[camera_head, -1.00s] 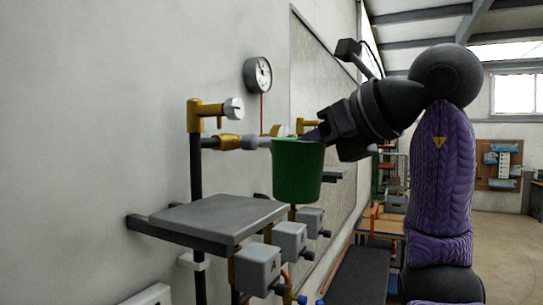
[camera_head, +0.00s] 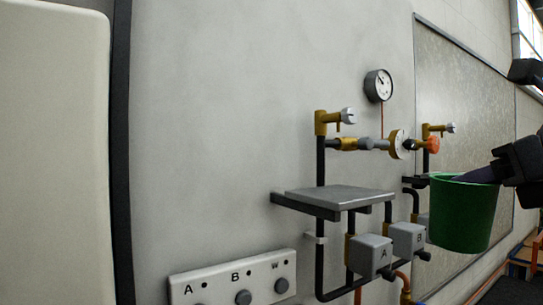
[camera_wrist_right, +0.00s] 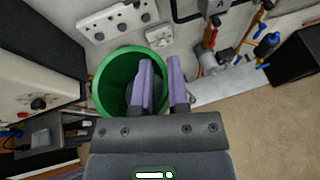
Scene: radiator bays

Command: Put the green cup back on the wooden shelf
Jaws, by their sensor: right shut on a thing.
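The green cup (camera_head: 462,215) hangs upright at the right of the head view, in front of the wall pipes. My right gripper (camera_head: 480,176) comes in from the right edge and is shut on the cup's rim. In the right wrist view the cup (camera_wrist_right: 112,78) is seen from above and looks empty. There, one purple finger of the right gripper (camera_wrist_right: 163,85) is inside the cup and the other is outside its wall. My left gripper is in neither view. I see no shelf that looks wooden.
A grey metal shelf (camera_head: 340,197) on the wall is bare. Taps, pipes, valve boxes (camera_head: 370,255) and a gauge (camera_head: 378,85) surround it. A switch panel (camera_head: 235,280) marked A, B, W is lower left. A pale cabinet (camera_head: 50,150) fills the left edge.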

